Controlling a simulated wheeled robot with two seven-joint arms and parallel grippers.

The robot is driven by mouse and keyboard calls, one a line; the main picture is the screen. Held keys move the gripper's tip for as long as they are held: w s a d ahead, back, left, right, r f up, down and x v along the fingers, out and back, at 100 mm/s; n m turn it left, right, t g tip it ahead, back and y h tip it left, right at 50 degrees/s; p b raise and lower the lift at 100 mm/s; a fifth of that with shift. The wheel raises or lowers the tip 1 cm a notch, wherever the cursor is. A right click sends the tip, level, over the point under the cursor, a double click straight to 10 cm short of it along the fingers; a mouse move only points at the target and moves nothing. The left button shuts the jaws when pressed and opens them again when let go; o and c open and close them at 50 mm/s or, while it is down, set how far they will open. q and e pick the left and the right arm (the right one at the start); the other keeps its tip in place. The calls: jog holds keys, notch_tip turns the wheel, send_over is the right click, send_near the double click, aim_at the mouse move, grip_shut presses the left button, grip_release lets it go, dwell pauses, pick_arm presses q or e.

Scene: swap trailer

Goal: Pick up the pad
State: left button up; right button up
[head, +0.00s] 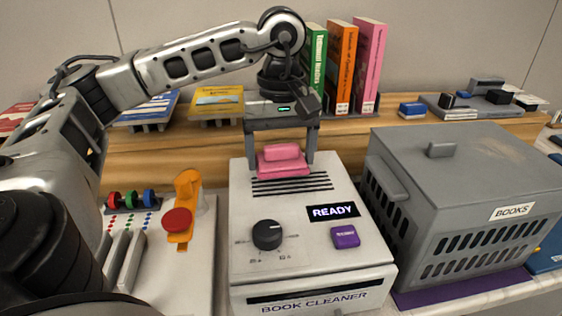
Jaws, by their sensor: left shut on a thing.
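The pad (283,165) is pink, with a wider lower part and a smaller block on top. It is at the back of the top of the white book cleaner (297,213), behind the black vent slots. My left gripper (282,152) points down over it, with one finger on each side, and is shut on the pad. Whether the pad touches the cleaner's top or is slightly above it, I cannot tell. My right gripper is not in view.
A grey lidded crate labelled BOOKS (470,170) stands close on the cleaner's right. An orange lever with a red knob (183,210) is on the left. Upright books (345,65) and a wooden shelf (370,134) are behind. The cleaner's display (333,212) reads READY.

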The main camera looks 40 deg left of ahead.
pick_arm(q)
jog(key=s+d+r, duration=0.2)
jog(key=d+r, duration=0.3)
jog(key=d, duration=0.1)
jog(key=s+d+r+p, duration=0.1)
jog(key=s+d+r, duration=0.1)
jog(key=d+r, duration=0.3)
jog(key=shift+s+d+r, duration=0.3)
jog(key=shift+d+r, duration=0.05)
jog(key=shift+d, duration=0.8)
jog(key=o, duration=0.3)
jog(key=shift+c, duration=1.1)
